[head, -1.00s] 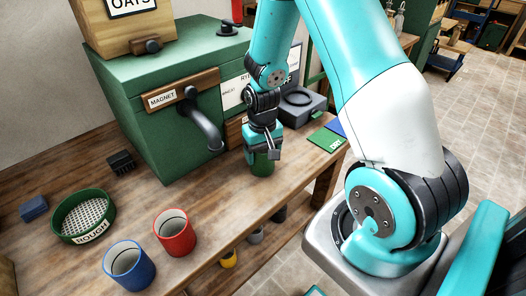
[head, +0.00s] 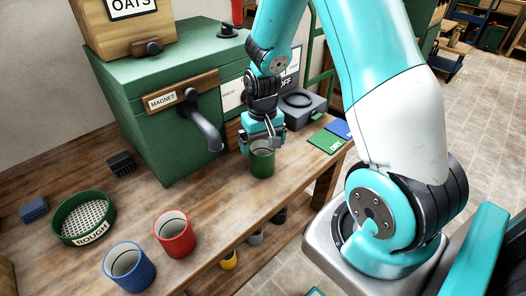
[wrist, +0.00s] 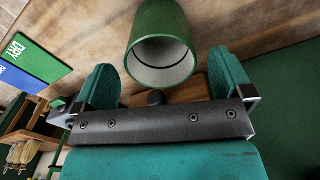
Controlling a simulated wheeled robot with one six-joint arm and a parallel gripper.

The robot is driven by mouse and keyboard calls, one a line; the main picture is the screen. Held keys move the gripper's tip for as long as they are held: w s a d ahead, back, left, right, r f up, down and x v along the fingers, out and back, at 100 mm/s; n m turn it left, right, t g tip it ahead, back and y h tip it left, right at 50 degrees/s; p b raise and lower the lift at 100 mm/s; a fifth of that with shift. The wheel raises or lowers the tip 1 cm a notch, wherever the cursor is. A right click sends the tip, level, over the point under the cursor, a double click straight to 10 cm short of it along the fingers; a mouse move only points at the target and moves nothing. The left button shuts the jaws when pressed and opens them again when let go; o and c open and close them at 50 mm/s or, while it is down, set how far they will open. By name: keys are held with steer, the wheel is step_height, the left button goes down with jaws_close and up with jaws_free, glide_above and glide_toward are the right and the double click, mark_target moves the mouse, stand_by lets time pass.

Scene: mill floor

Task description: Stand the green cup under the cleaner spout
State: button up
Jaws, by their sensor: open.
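The green cup (head: 262,164) stands upright on the wooden bench, to the right of the dark grey spout (head: 204,132) on the green machine (head: 150,110) and not beneath its mouth. My gripper (head: 263,143) is open at the far side of the cup, close to its rim. In the wrist view the cup (wrist: 160,38) lies just ahead of and between the two spread fingers (wrist: 168,88). Its pale inside looks empty. Contact between fingers and cup cannot be made out.
A red cup (head: 175,238) and a blue cup (head: 130,270) stand at the bench's front, near a green sieve (head: 64,238) marked ROUGH. Green and blue cards (head: 326,141) lie to the right. The bench below the spout is clear.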

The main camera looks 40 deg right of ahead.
steer(key=shift+o, duration=0.2)
step_height(320, 180, up, 8)
steer(key=shift+f, duration=0.25)
steer(key=s+d+f+n+t+y+b, duration=0.1)
steer(key=s+d+f+n+t+y, duration=0.1)
steer(key=s+d+n+t+y, duration=0.35)
steer(key=s+d+f+n+t+y+b, duration=0.1)
steer(key=s+d+n+t+y, duration=0.15)
steer(key=d+n+y, duration=0.55)
steer(key=shift+w+a+f+n+g+h+p, duration=0.15)
steer(key=shift+w+a+f+h+p, duration=0.4)
steer(key=shift+w+a+f, duration=1.25)
steer(key=shift+w+a+f+n+g+h+p, duration=0.15)
steer(key=shift+w+a+f+p, duration=0.6)
steer(key=shift+a, duration=1.95)
steer(key=shift+w+a+f+n+h+p, duration=0.15)
steer(key=shift+w+a+f+h+p, duration=0.5)
steer(key=shift+w+a, duration=1.3)
steer(key=shift+s+a+f, duration=0.25)
steer(key=shift+s+f, duration=0.1)
steer(key=c, duration=1.5)
steer(key=shift+o, duration=0.2)
steer(key=shift+r, duration=0.1)
